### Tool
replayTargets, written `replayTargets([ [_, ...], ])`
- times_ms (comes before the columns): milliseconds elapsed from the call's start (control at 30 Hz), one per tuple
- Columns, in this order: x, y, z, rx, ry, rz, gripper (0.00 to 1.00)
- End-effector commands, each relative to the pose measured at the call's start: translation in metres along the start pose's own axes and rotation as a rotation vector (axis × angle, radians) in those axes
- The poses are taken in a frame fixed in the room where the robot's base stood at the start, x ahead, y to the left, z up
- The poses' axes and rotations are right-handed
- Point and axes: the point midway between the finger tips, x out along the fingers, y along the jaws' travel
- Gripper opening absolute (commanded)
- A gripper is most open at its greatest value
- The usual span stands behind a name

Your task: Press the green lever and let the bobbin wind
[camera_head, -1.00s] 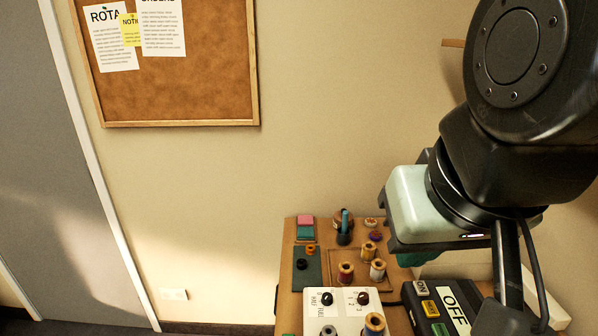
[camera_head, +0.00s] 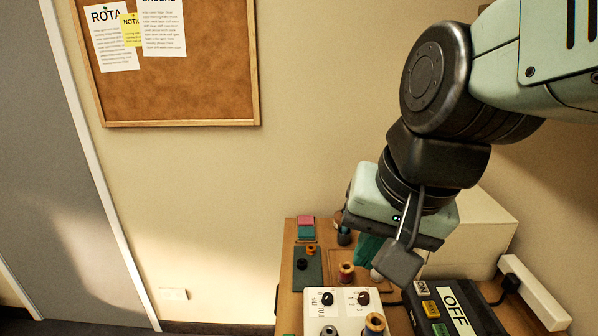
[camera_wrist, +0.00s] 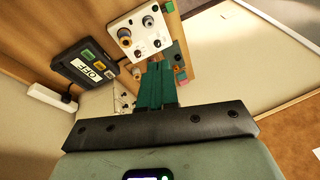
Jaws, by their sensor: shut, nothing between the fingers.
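The white control panel (camera_head: 345,310) stands at the bottom of the head view, with two black knobs and an orange-topped spool (camera_head: 374,324). It also shows at the top of the wrist view (camera_wrist: 128,24). A small green part, perhaps the green lever, shows at the panel's edge in the wrist view (camera_wrist: 168,7) and at the bottom edge of the head view (camera_head: 289,334). I cannot tell which spool is the task's bobbin. My gripper (camera_wrist: 159,66) has teal fingers together, with nothing between them. In the head view my gripper (camera_head: 366,260) is above the board behind the panel, apart from the panel.
A black box (camera_head: 480,297) with ON, yellow and green blocks and an OFF label stands right of the panel. A white power strip (camera_head: 535,292) and a pale box (camera_head: 480,232) are farther right. A spool (camera_head: 346,272) and green mat (camera_head: 306,283) are on the wooden board.

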Motion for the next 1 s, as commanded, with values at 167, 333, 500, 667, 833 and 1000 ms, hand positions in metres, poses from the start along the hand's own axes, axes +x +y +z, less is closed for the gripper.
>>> replayTargets([
  [167,0.053,-0.023,-0.004,0.225,-0.158,0.018,0.00],
  [333,0.103,-0.040,-0.002,0.442,-0.249,0.109,0.00],
  [500,0.154,-0.049,0.007,0.650,-0.269,0.251,0.00],
  [667,0.199,-0.051,0.017,0.823,-0.206,0.396,0.00],
  [833,0.239,-0.047,0.023,0.984,-0.055,0.525,0.00],
  [1000,0.270,-0.043,0.021,1.112,0.172,0.591,0.00],
])
